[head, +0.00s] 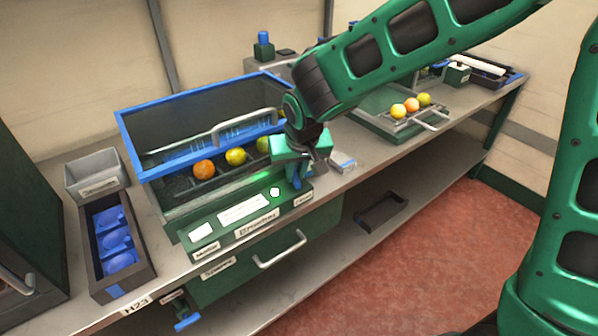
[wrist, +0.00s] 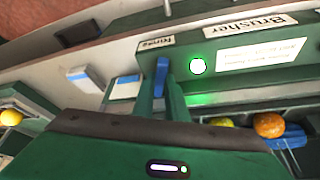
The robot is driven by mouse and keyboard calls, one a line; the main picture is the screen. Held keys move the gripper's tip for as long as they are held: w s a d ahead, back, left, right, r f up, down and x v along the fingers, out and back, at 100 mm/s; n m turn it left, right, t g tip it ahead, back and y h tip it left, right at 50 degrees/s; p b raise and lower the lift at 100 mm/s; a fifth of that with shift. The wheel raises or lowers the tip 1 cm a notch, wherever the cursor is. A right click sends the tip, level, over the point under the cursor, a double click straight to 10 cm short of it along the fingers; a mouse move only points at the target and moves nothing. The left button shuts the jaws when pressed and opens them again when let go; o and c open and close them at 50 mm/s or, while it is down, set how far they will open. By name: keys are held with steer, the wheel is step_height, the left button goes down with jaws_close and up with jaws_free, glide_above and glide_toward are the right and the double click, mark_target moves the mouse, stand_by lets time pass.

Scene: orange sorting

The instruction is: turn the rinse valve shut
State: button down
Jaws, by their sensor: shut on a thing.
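The rinse valve shows as a blue lever (wrist: 162,70) in the wrist view, beside a small label (wrist: 155,42) that seems to read "Rinse". My gripper (wrist: 163,92) has its two fingers on either side of the lever and is shut on it. In the head view, the lever (head: 296,183) shows partly below my gripper (head: 307,170), at the right end of the green brusher panel. In the wrist view the lever stands roughly crosswise to the panel's long edge. Its pivot is mostly hidden by my fingers.
A round lit button (head: 275,191) sits left of the lever on the panel. The brusher's raised blue-rimmed cover (head: 150,112) stands behind, over several fruits. Another blue handle (head: 187,321) is low at the front. A small blue-and-white item (head: 343,162) lies right of my gripper.

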steer(key=shift+w+m+h, duration=0.2)
steer(key=shift+m+h, duration=0.4)
steer(key=shift+m, duration=0.9)
steer(key=c, duration=1.8)
jaws_free()
steer(key=shift+o, duration=0.2)
steer(key=shift+s, duration=0.1)
steer(key=shift+s+a+r, duration=0.1)
steer(key=shift+r, duration=0.2)
steer(key=v, duration=1)
